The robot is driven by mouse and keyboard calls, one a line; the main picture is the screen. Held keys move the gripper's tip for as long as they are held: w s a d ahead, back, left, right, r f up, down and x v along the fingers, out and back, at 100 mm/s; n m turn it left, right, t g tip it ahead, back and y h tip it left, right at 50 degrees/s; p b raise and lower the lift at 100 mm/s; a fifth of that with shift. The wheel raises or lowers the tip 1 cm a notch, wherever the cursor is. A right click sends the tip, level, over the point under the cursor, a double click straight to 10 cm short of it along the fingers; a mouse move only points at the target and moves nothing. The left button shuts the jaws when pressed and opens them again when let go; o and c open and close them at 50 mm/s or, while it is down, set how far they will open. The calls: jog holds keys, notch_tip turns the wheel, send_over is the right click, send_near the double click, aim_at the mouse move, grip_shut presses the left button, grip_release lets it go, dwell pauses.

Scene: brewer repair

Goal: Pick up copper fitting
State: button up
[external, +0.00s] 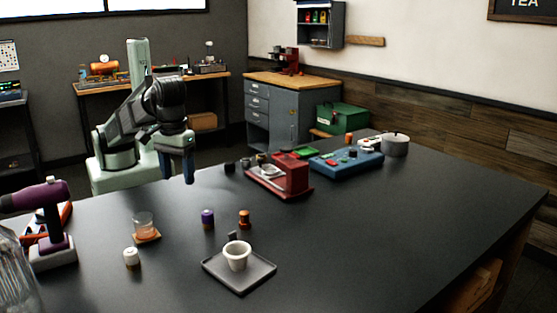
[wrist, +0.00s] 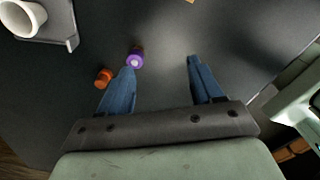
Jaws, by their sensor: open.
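A small copper-orange cylinder, which looks like the copper fitting (external: 244,217), stands on the dark tabletop right of a purple cylinder (external: 207,218). In the wrist view the copper fitting (wrist: 103,78) is just outside the left finger, and the purple cylinder (wrist: 136,57) is near that finger's tip. My gripper (external: 189,178) is raised above the far left part of the table, behind both cylinders in the external view. In the wrist view my gripper (wrist: 160,64) is open, with nothing between its blue fingers.
A white cup (external: 237,257) sits on a grey tray (external: 258,276) in front of the fitting. A glass (external: 143,224) and white jar (external: 132,257) stand to the left. A red machine (external: 290,175) and blue box (external: 345,162) stand farther back. The table's right side is clear.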

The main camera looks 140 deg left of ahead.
jog(key=w+a, duration=0.3)
jog(key=a, duration=1)
jog(key=m+t, duration=0.1)
jog(key=m, duration=2.5)
send_near(244, 213)
jog(key=f, duration=0.5)
jog(key=shift+a+f, duration=0.15)
jog(key=shift+a, duration=0.2)
jog(key=shift+w+d+f, duration=0.1)
jog(key=shift+w+f, duration=0.05)
jog(key=shift+f, duration=0.75)
jog(key=shift+w+d+f, duration=0.1)
jog(key=shift+f, duration=0.75)
jog(key=shift+w+d+f, duration=0.1)
jog(key=shift+w+f, duration=0.05)
jog(key=shift+f, duration=0.75)
